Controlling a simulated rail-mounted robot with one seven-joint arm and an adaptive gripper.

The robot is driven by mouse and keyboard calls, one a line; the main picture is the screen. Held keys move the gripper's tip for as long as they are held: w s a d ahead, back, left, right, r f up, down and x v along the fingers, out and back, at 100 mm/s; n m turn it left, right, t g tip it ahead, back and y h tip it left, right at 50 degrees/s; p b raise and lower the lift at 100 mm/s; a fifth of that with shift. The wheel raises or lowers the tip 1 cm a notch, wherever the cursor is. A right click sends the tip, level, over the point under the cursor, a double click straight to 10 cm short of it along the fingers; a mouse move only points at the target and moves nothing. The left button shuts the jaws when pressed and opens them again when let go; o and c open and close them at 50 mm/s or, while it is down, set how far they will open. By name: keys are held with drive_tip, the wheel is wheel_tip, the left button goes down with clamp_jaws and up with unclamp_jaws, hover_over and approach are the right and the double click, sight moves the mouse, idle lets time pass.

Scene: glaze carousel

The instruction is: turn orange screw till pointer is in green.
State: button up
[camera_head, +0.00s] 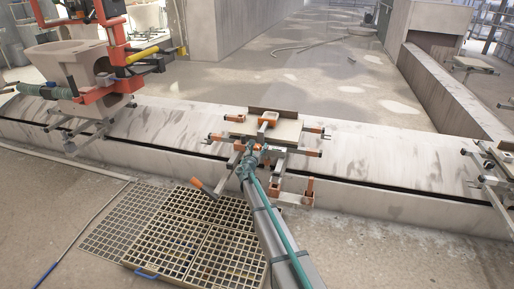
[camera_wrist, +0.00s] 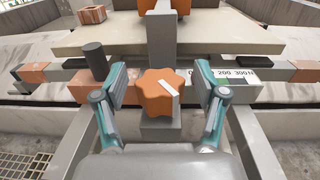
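The orange screw (camera_wrist: 160,92) is a lobed knob with a white strip on its face, at the centre of the wrist view. My gripper (camera_wrist: 159,80) is open, one finger on each side of the knob. Small gaps seem to show between the fingers and the knob; contact is unclear. A white scale (camera_wrist: 236,73) reading up to 300N lies right of the knob. In the head view my gripper (camera_head: 250,163) is at the front of the carriage (camera_head: 290,131), and the knob is not clear.
A dark upright cylinder (camera_wrist: 95,61) stands left of my left finger. A small orange hollow block (camera_wrist: 92,14) sits on the plate behind. An orange-framed fixture with a beige basin (camera_head: 68,62) stands left on the rail. A floor grating (camera_head: 185,235) lies below.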

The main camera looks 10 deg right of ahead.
drive_tip(key=c, duration=1)
drive_tip(key=shift+a+r+m+h+p, duration=0.1)
drive_tip(key=shift+m+h+p, duration=0.25)
drive_tip(key=shift+p, duration=0.25)
drive_tip(key=shift+w+m+g+h+p, duration=0.15)
drive_tip(key=shift+m+g+h+p, duration=0.35)
drive_tip(key=shift+h+p, duration=0.3)
drive_tip(key=shift+m+g+h+p, duration=0.7)
drive_tip(key=shift+m+h+p, duration=0.1)
drive_tip(key=shift+h, duration=0.15)
drive_tip(key=m+g+h+p, duration=0.2)
drive_tip(key=m+g+h, duration=0.1)
drive_tip(key=g+h, duration=0.1)
drive_tip(key=shift+m+p, duration=0.3)
drive_tip(key=shift+m, duration=0.05)
drive_tip(key=shift+m+g+h+p, duration=0.5)
drive_tip(key=shift+m+g+h, duration=0.3)
drive_tip(key=shift+g, duration=0.6)
drive_tip(key=shift+s, duration=0.2)
